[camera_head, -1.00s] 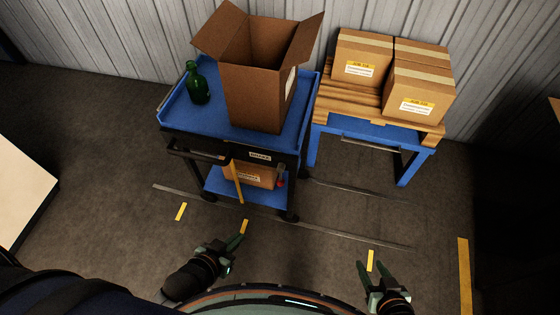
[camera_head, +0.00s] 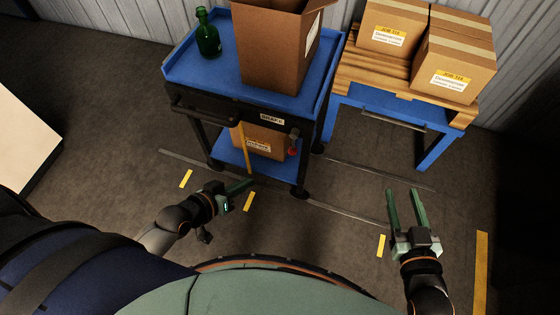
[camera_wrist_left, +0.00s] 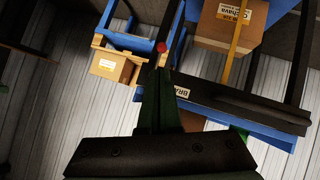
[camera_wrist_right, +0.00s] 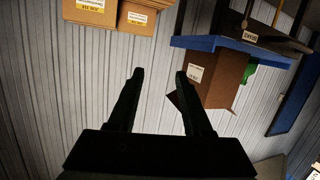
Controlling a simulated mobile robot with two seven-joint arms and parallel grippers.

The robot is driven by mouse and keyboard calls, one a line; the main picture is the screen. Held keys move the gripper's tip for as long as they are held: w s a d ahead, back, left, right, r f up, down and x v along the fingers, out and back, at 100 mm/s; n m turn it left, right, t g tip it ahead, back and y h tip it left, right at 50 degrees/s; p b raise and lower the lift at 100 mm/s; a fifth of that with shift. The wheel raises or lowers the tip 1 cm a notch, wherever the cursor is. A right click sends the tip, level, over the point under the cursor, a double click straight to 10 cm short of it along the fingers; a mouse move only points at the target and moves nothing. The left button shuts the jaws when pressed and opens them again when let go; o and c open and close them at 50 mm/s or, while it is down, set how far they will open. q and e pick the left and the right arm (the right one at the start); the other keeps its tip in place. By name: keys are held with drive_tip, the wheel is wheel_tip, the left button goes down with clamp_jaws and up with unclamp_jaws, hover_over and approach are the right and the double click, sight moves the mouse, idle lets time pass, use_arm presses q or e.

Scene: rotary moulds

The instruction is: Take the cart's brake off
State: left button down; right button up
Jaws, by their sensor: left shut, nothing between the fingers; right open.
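The blue cart (camera_head: 188,68) stands ahead with a black front panel and a white label (camera_head: 271,119) that seems to read BRAKE. Right of the label, a short grey lever hangs down with a red knob (camera_head: 292,152) at its end. The red knob also shows in the left wrist view (camera_wrist_left: 161,47), just beyond my fingertips. My left gripper (camera_head: 250,184) is shut and empty, low in front of the cart, left of and below the knob, apart from it. My right gripper (camera_head: 404,192) is open and empty, to the right of the cart.
The cart carries a green bottle (camera_head: 208,38) and an open carton (camera_head: 272,50); a box (camera_head: 265,143) sits on its lower shelf. A yellow strip (camera_head: 244,150) hangs at the front. A wooden-topped blue table (camera_head: 360,72) with boxes stands right. Floor rails (camera_head: 345,214) run past the cart.

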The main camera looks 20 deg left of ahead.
sight(293, 143)
use_arm(q)
drive_tip(key=w+a+f+n+t+h+b, duration=0.2)
drive_tip(key=w+b, duration=0.7)
drive_tip(key=b, duration=0.5)
drive_tip(key=shift+a+f+n+h, duration=0.5)
drive_tip(key=shift+a+f+n, duration=0.8)
drive_tip(key=shift+n, duration=0.3)
use_arm(e)
wheel_tip(293, 143, up, 10)
drive_tip(key=s+a+n+t+y, duration=0.2)
drive_tip(key=s+n+t+y, duration=0.1)
drive_tip(key=n+t+y, duration=0.3)
drive_tip(key=shift+a+r+t+y, duration=0.25)
drive_tip(key=shift+a+t+y, duration=0.15)
drive_tip(key=shift+t+y, duration=0.4)
use_arm(q)
drive_tip(key=shift+w+d, duration=0.1)
drive_tip(key=shift+w, duration=0.05)
use_arm(e)
drive_tip(key=shift+w, duration=0.1)
